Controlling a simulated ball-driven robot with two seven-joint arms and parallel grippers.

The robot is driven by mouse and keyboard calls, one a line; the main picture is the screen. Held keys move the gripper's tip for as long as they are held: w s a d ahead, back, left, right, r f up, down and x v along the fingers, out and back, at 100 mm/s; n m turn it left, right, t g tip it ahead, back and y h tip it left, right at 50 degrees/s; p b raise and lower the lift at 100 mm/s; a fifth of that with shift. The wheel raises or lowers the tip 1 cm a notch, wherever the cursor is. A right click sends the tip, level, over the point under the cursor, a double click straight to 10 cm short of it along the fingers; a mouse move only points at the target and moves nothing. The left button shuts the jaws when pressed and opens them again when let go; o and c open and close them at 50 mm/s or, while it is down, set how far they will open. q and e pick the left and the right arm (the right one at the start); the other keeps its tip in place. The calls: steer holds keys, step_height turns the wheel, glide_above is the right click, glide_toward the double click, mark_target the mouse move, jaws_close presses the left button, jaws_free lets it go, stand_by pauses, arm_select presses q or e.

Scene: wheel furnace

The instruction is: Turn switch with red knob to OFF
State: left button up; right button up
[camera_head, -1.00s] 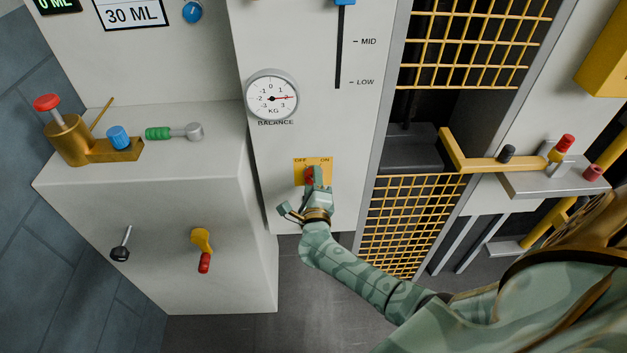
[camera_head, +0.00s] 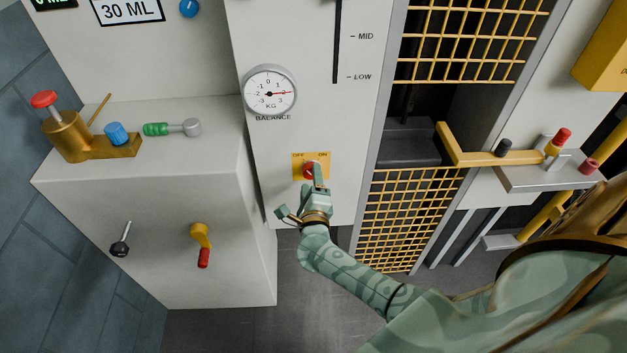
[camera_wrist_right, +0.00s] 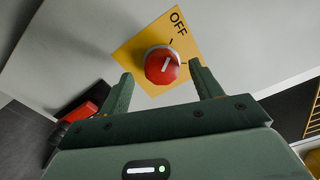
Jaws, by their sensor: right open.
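The red knob (camera_head: 309,171) sits on a yellow plate (camera_head: 297,158) marked OFF and ON, low on the pale panel. In the right wrist view the knob (camera_wrist_right: 162,66) has a white line, tilted slightly right of upright, roughly toward the OFF lettering (camera_wrist_right: 178,22). My right gripper (camera_head: 317,180) is at the knob and partly hides it in the head view. In the wrist view its two fingers (camera_wrist_right: 161,70) are apart, one on each side of the knob. I cannot tell whether they touch it. The ON lettering is out of the wrist view. My left gripper is not visible.
A balance dial (camera_head: 269,93) is above the plate. A yellow grille (camera_head: 410,215) and a yellow bar (camera_head: 490,159) are to the right. A pale cabinet (camera_head: 150,205) with a red-ended lever (camera_head: 202,250) stands to the left.

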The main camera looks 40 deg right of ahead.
steer(key=p+v, duration=0.2)
steer(key=v, duration=1.2)
steer(key=shift+a, duration=0.15)
steer(key=shift+s+f, duration=0.1)
steer(key=shift+s, duration=0.1)
